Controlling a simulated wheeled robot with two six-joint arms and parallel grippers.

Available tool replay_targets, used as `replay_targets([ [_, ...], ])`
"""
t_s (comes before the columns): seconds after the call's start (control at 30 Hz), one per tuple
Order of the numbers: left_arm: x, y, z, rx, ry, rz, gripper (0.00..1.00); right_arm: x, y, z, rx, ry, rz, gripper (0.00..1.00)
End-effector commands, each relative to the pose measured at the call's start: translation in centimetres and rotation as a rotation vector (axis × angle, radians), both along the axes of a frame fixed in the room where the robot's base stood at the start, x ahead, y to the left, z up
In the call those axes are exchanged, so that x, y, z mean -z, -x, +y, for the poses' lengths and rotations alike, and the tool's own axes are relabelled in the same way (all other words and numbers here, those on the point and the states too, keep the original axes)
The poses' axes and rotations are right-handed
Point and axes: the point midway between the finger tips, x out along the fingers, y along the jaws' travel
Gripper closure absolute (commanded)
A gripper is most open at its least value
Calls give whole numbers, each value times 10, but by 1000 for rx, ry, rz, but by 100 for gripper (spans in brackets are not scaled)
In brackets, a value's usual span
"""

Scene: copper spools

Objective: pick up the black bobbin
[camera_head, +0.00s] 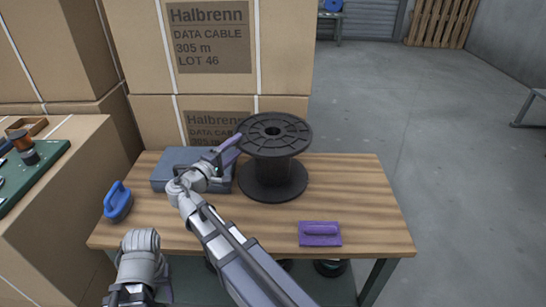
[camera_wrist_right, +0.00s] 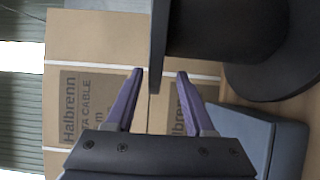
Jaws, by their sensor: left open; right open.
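The black bobbin (camera_head: 272,180) stands upright on the wooden table, its wide top flange above a thick core and lower flange. In the right wrist view the bobbin (camera_wrist_right: 215,35) appears sideways. My right gripper (camera_head: 233,145) is open at the left side of the top flange. In the right wrist view, the flange's edge shows between the open purple fingers (camera_wrist_right: 160,71); contact cannot be made out. My left gripper (camera_head: 135,296) is low at the left, near the picture's bottom edge, holding nothing that I can see; its fingers are mostly hidden.
A grey-blue case (camera_head: 172,170) lies behind my right wrist. A blue handled tool (camera_head: 118,202) is at the table's left, and a purple float (camera_head: 320,234) at front right. Labelled cartons (camera_head: 140,65) stand behind. The table's right part (camera_head: 365,195) is clear.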

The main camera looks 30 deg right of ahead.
Motion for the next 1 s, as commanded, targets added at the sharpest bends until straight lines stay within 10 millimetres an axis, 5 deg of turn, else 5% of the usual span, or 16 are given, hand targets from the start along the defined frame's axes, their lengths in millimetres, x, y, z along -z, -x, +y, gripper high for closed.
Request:
replay_targets([
  [0.33,-3,0,0,0,1,0,51,-3,-11,-15,2,-1,0,46],
  [0.63,-6,0,0,0,1,0,51,-6,-32,-49,3,-1,0,46],
  [0.87,-6,0,0,0,1,0,51,-6,-33,-50,0,-1,0,46],
  [1.0,-6,0,0,0,1,0,51,-6,-32,-50,0,-1,0,61],
])
